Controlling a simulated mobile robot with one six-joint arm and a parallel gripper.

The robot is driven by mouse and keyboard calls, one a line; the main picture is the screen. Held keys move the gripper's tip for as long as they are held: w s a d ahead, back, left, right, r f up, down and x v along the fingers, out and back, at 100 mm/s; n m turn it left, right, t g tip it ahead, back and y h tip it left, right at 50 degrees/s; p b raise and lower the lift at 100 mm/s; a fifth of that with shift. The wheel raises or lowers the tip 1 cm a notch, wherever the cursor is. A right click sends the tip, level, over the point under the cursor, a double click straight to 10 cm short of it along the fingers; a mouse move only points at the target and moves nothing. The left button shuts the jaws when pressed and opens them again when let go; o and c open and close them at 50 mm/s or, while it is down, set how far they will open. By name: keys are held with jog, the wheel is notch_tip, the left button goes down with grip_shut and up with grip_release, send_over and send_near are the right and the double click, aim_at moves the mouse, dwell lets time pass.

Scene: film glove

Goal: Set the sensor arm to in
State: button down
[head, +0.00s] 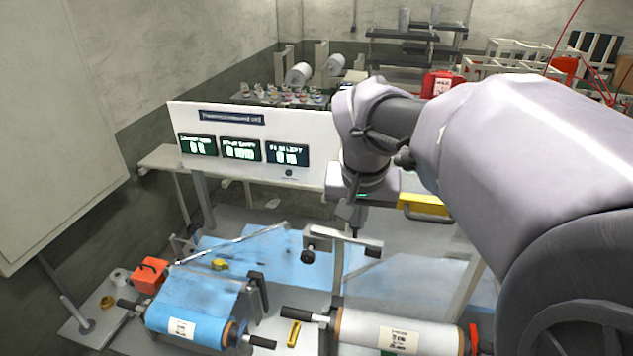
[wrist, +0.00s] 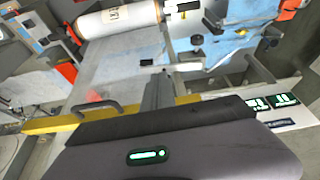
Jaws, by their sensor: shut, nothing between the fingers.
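A pale bracket arm (head: 341,241) with a black knob and a dark end block stands on a post in the middle of the machine. It looks like the sensor arm, but I see no label that confirms this. My gripper (head: 356,222) points down just above and behind it, with shut fingers; I cannot tell whether they touch it. In the wrist view my gripper (wrist: 158,82) shows as narrow closed fingers below the bracket's dark bar. Nothing is held.
A blue film roll (head: 190,310) and a white roll (head: 400,332) lie at the front. A white panel with several green displays (head: 240,151) stands behind. A yellow bar with a dark handle (head: 425,206) is to the right of my gripper. An orange box (head: 150,274) is at left.

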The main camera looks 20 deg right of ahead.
jog(key=w+d+f+p, duration=0.1)
jog(key=w+d+f, duration=0.3)
jog(key=w+f, duration=0.3)
notch_tip(320, 180, down, 2)
jog(key=shift+d, duration=0.3)
dwell(0.4)
jog(key=shift+w, duration=0.15)
